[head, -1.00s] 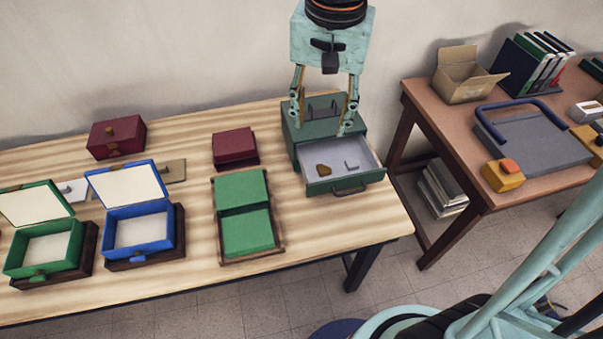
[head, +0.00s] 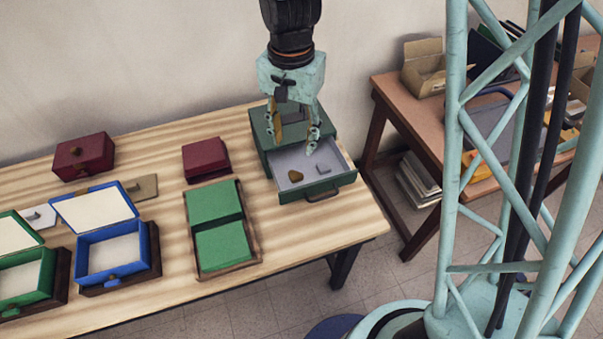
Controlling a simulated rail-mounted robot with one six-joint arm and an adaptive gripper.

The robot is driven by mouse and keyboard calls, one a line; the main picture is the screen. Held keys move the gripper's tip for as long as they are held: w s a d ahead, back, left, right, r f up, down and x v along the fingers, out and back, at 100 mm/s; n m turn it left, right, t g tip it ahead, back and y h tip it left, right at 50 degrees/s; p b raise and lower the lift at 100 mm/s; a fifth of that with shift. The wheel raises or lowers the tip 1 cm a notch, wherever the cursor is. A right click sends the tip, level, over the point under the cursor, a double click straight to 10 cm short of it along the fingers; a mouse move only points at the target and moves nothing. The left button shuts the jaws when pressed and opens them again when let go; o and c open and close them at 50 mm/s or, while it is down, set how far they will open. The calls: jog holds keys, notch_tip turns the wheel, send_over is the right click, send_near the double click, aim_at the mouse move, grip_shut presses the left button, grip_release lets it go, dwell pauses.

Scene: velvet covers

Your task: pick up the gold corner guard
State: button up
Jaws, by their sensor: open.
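The gold corner guard (head: 295,176) is a small brownish-gold piece lying in the open drawer (head: 338,182) of the green cabinet. A small grey piece (head: 323,169) lies beside it on the right, apart from it. My gripper (head: 295,150) points down with its two fingers spread, over the back part of the drawer. It is open and empty, and appears above and behind the gold guard. The fingers hide part of the cabinet top and the drawer's back.
Left of the drawer stand a dark red box (head: 206,160) and a green two-part tray (head: 222,247). Open blue (head: 112,252) and green (head: 28,284) boxes and a maroon box (head: 84,157) are farther left. A brown side table (head: 388,92) stands to the right.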

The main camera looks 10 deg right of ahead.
jog(key=shift+f, duration=0.15)
dwell(0.3)
jog(key=b, duration=0.1)
send_over(296, 174)
jog(key=shift+a+f, duration=0.15)
jog(key=shift+f, duration=4.1)
jog(key=shift+f, duration=0.1)
jog(key=shift+f+b, duration=0.35)
jog(key=shift+f, duration=2.15)
jog(key=c, duration=0.8)
